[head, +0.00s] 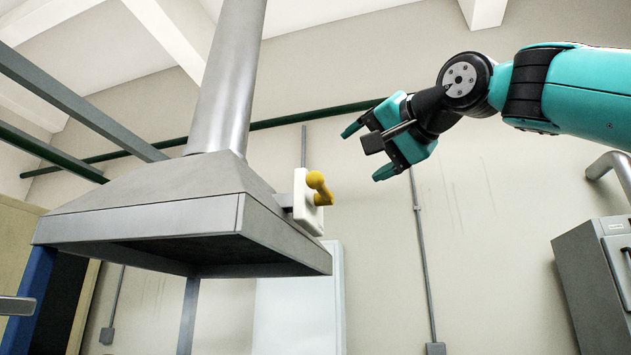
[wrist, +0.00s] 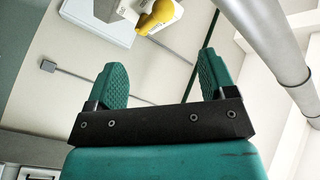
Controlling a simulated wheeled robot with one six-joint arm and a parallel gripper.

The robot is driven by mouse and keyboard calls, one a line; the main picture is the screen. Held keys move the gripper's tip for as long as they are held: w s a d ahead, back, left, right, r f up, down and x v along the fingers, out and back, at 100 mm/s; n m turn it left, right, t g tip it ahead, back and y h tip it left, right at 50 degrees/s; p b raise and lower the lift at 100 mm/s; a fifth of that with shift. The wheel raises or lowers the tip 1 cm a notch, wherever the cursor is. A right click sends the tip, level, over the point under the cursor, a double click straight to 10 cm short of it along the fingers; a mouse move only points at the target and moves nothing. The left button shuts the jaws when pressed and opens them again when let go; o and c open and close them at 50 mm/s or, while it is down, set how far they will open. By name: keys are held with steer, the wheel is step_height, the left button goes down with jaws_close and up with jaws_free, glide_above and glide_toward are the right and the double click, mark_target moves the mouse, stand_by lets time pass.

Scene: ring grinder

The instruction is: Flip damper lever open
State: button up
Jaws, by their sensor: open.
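The damper lever (head: 319,187) is a yellow handle on a white plate (head: 305,203) at the right side of the grey metal hood. In the wrist view the yellow lever (wrist: 168,14) shows at the top, beyond the fingers and partly cut by the frame edge. My teal gripper (head: 362,153) is open and empty. In the head view it hangs to the right of and a little above the lever, apart from it. In the wrist view its two fingers (wrist: 162,88) are spread with nothing between them.
The hood (head: 140,218) and its round duct (head: 229,75) stand left of the lever. A dark green pipe (head: 270,122) runs along the wall behind. A grey cabinet (head: 595,285) stands at the lower right. The space between my gripper and the lever looks clear.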

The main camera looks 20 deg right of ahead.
mark_target(321, 178)
steer(key=p+x, duration=0.6)
steer(key=x, duration=0.7)
steer(key=shift+w+a+r, duration=0.1)
steer(key=shift+w+a, duration=0.05)
steer(key=shift+w, duration=0.2)
steer(key=shift+w+a, duration=0.1)
steer(key=shift+w, duration=0.55)
steer(key=c, duration=1.2)
steer(key=shift+f, duration=0.25)
steer(key=shift+c, duration=0.3)
